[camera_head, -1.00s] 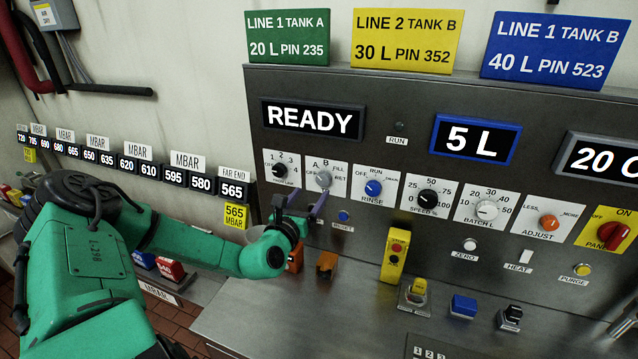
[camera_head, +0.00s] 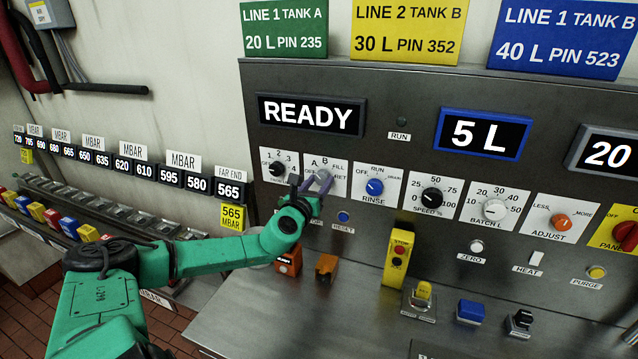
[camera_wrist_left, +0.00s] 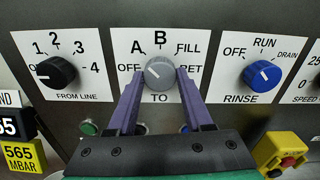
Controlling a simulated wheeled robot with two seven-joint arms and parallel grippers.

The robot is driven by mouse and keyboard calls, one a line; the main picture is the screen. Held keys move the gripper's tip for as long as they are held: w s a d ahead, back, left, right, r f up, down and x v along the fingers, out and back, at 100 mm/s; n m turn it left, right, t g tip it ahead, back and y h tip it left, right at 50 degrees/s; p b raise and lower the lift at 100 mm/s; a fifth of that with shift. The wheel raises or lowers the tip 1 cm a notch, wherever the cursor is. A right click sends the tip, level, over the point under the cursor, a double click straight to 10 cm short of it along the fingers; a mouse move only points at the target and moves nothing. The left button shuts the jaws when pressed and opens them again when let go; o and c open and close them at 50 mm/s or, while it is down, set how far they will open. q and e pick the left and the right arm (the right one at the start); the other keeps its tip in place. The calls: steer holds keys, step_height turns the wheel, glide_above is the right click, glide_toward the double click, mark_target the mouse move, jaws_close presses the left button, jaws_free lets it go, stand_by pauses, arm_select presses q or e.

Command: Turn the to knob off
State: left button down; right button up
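The TO knob (camera_wrist_left: 160,72) is grey and round on a white plate marked OFF, A, B, FILL and RET. It also shows in the head view (camera_head: 321,177), partly behind my fingers. A pale mark shows on its face, but I cannot tell for sure which label it points to. My left gripper (camera_wrist_left: 161,76) has purple fingers, one on each side of the knob, with tips close to its edges. The fingers are apart, and a narrow gap seems to show beside the knob. In the head view the left gripper (camera_head: 310,182) is at the panel. My right gripper is not in view.
The black FROM LINE knob (camera_wrist_left: 57,73) is left of the TO knob, and the blue RINSE knob (camera_wrist_left: 262,76) is right of it. Below stand orange blocks (camera_head: 326,267) and a yellow STOP box (camera_head: 398,257). The READY display (camera_head: 311,116) is above.

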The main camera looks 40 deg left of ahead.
arm_select(q)
steer(key=shift+n, duration=0.3)
steer(key=n, duration=0.2)
steer(key=shift+n+b, duration=0.3)
steer(key=shift+b, duration=0.1)
steer(key=n, duration=0.4)
steer(key=shift+b, duration=0.3)
steer(key=shift+n, duration=0.8)
steer(key=shift+c, duration=1.5)
jaws_free()
steer(key=shift+s, duration=0.1)
